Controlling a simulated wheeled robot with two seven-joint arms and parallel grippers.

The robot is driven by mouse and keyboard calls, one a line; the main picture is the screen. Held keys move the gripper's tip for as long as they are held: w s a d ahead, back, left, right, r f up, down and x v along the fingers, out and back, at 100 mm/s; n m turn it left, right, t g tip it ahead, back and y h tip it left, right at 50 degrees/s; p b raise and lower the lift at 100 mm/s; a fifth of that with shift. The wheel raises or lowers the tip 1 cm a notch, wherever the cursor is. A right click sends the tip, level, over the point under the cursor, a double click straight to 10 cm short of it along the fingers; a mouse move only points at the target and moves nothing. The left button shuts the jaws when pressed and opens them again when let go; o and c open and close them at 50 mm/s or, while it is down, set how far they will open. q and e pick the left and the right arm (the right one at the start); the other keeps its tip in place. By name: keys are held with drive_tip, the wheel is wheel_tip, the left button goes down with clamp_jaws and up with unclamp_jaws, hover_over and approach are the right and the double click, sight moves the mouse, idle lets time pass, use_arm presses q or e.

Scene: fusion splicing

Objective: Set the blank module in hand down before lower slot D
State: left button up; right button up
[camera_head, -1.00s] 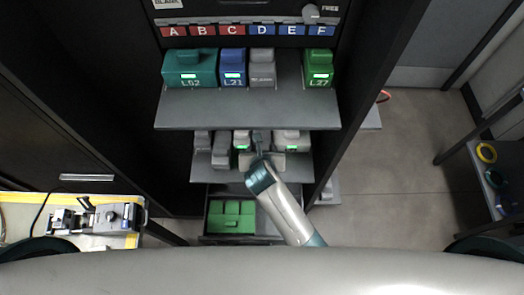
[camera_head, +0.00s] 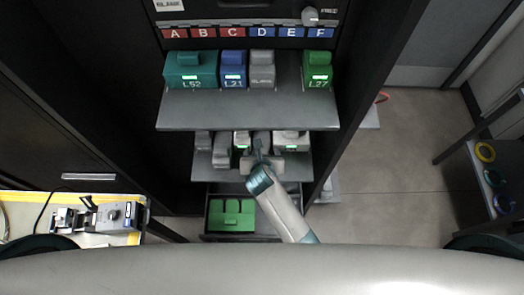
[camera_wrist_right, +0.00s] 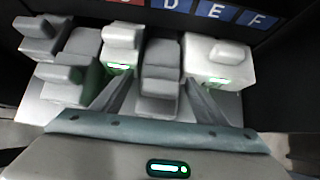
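The grey blank module (camera_wrist_right: 158,105) sits between the two fingers of my right gripper (camera_wrist_right: 158,82) in the right wrist view. In the head view the blank module (camera_head: 262,139) shows on the lower shelf (camera_head: 297,170), just beyond my right gripper (camera_head: 260,157). Whether its underside touches the shelf is hidden. My left gripper is not in view.
A white lit module (camera_wrist_right: 118,58) stands close left and a wider white one (camera_wrist_right: 222,68) right. More grey modules (camera_wrist_right: 62,85) are farther left. The upper shelf (camera_head: 240,108) overhangs with several modules. An open drawer (camera_head: 208,238) with green pieces is below.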

drive_tip(key=shift+s+r, duration=0.1)
drive_tip(key=shift+r, duration=0.1)
drive_tip(key=b+v, duration=0.1)
drive_tip(key=v, duration=1)
drive_tip(key=shift+s+r+b, duration=0.25)
drive_tip(key=shift+b, duration=0.05)
idle(0.3)
